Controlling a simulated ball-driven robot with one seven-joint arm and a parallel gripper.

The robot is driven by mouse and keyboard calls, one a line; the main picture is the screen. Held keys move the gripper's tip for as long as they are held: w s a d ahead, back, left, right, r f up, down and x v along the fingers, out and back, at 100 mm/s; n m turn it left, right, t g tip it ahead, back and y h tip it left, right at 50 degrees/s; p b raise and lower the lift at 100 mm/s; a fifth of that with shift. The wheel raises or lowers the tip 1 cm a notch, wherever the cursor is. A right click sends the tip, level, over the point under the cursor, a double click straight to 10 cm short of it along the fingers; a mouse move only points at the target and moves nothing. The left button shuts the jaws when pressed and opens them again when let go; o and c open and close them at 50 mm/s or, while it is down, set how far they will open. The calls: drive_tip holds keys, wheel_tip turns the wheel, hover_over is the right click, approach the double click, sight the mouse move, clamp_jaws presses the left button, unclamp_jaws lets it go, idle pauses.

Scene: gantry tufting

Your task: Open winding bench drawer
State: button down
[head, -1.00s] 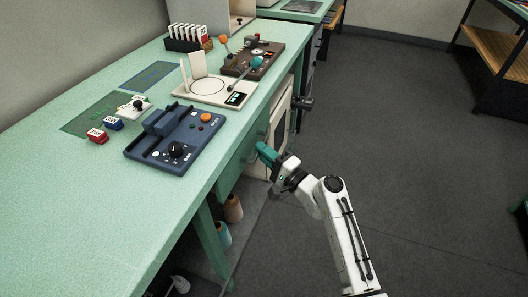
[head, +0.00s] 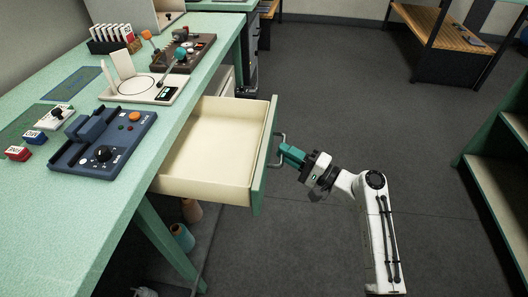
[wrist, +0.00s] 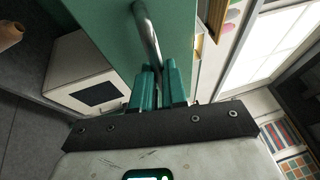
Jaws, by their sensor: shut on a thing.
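The winding bench drawer (head: 212,150) is pulled well out from under the green bench (head: 104,228). Its cream inside looks empty. Its green front carries a metal bar handle (head: 281,151), which also shows in the wrist view (wrist: 147,35). My gripper (head: 287,154) has teal fingers and is at the handle, to the right of the drawer front. In the wrist view my gripper (wrist: 158,82) is shut on the lower end of the handle. The fingers hide that end of the bar.
A blue control box (head: 104,146), a white scale-like device (head: 143,88) and a brown panel (head: 183,53) stand on the bench top. Thread cones (head: 182,238) sit below the drawer. Open floor lies to the right, with a green shelf (head: 500,165) at the far right.

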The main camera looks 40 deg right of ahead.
drive_tip(key=s+d, duration=0.4)
drive_tip(key=shift+s+d, duration=0.15)
drive_tip(key=shift+s, duration=0.05)
drive_tip(key=shift+f, duration=0.1)
drive_tip(key=c, duration=1.2)
unclamp_jaws()
drive_tip(key=shift+w, duration=0.1)
drive_tip(key=shift+o, duration=0.2)
drive_tip(key=v, duration=1.1)
drive_tip(key=shift+b, duration=0.35)
drive_tip(key=shift+w, duration=0.1)
